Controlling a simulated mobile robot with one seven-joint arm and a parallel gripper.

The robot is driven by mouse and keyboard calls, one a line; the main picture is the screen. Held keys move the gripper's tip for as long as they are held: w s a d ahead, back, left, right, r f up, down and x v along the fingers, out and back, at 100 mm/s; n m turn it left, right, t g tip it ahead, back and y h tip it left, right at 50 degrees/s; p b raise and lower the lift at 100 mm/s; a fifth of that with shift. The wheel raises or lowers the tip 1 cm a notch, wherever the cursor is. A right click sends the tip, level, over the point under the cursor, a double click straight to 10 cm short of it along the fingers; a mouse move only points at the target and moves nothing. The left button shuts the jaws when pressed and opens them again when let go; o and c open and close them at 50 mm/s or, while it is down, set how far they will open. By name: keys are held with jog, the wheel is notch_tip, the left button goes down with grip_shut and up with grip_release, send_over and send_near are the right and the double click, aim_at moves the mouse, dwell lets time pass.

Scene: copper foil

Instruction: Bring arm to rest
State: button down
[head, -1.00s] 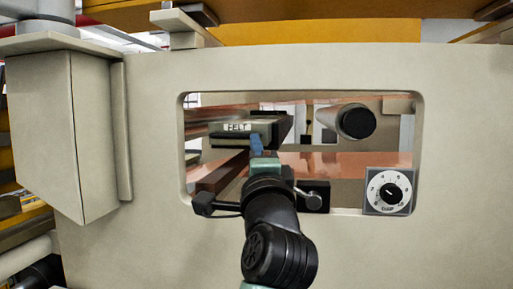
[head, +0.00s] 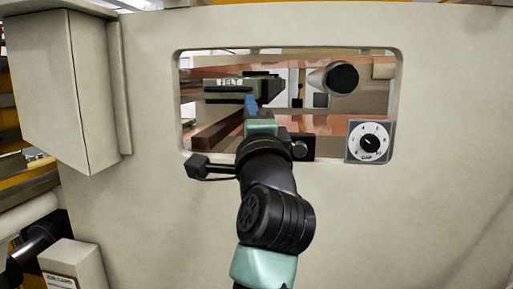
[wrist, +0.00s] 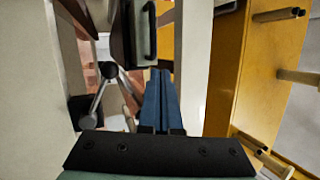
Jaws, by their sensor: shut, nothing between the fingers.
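My arm reaches toward a rectangular window in a beige panel. My gripper (head: 251,103) shows in the head view as narrow blue fingers at the window, just below the block marked FELT (head: 230,85). In the wrist view the blue fingers (wrist: 161,78) lie side by side, shut, with nothing between them. They point away from the dark palm bar. How deep the fingertips reach into the window is hard to tell.
The beige panel (head: 300,225) surrounds the window. Copper-coloured sheet (head: 325,124), a black-ended roller (head: 340,78) and a dial (head: 370,141) are at its right. A beige box (head: 80,90) juts out at left. The wrist view shows a yellow frame (wrist: 237,70) with rods.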

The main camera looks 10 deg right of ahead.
jog(key=f+b+v, duration=0.1)
jog(key=b+v, duration=0.2)
jog(key=v, duration=0.5)
jog(key=s+a+r+n+t, duration=0.2)
jog(key=s+a+r+n, duration=0.1)
jog(key=s+n, duration=0.4)
jog(key=s+a+r+n+t, duration=0.3)
jog(key=s+n, duration=0.5)
jog(key=n, duration=0.3)
jog(key=shift+s+a+r+y, duration=0.2)
jog(key=shift+s+a+y, duration=0.15)
jog(key=shift+a, duration=0.2)
jog(key=shift+w, duration=0.15)
